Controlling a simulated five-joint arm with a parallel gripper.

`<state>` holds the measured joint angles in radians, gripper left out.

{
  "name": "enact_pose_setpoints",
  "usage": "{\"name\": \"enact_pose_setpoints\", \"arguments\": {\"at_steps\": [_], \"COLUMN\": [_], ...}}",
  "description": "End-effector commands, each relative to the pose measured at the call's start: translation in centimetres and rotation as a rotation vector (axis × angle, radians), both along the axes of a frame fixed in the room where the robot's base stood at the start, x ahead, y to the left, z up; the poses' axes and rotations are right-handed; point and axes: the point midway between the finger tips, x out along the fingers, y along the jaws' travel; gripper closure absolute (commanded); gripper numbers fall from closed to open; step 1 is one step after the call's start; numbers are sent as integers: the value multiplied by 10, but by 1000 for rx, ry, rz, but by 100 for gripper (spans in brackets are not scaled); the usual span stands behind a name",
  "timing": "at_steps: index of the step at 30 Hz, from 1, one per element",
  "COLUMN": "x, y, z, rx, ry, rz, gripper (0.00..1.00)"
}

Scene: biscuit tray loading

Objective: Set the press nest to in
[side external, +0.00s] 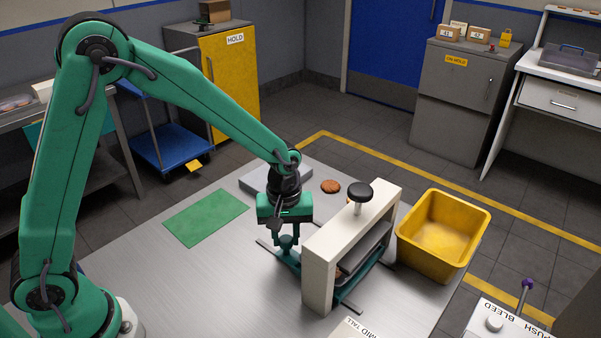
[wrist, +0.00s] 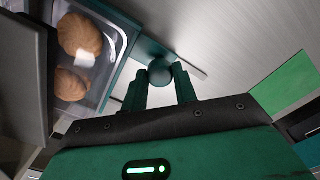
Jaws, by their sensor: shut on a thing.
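The press (side external: 318,262) is a pale beige frame with a black knob (side external: 358,191) on top and a dark plate inside. Its nest carries a clear-walled tray (wrist: 104,92) holding two brown biscuits (wrist: 80,35) and a small white piece. The tray lies beside and partly under the press body in the wrist view. A round teal handle knob (wrist: 161,72) stands at the nest's near side. My gripper (side external: 287,244) points down, left of the press, and is shut on this knob. It also shows in the wrist view (wrist: 160,85). The press frame hides much of the nest from the side.
A yellow bin (side external: 443,240) stands right of the press. A brown biscuit (side external: 331,186) lies on the table behind it, near a grey slab (side external: 248,182). A green mat (side external: 205,217) lies to the left. A control panel (side external: 500,318) is at bottom right. The table's front left is clear.

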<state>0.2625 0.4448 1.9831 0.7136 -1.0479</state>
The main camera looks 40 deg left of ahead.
Motion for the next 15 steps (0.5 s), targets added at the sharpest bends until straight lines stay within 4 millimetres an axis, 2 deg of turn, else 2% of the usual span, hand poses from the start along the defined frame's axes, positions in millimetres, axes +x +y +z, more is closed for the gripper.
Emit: {"name": "enact_pose_setpoints", "arguments": {"at_steps": [1, 6, 15], "x": [0, 0, 0], "y": [-9, -27, -33], "z": [1, 1, 1], "rx": [0, -1, -1], "ry": [-1, -1, -2], "rz": [-5, -3, -4], "gripper": [100, 100, 100]}}
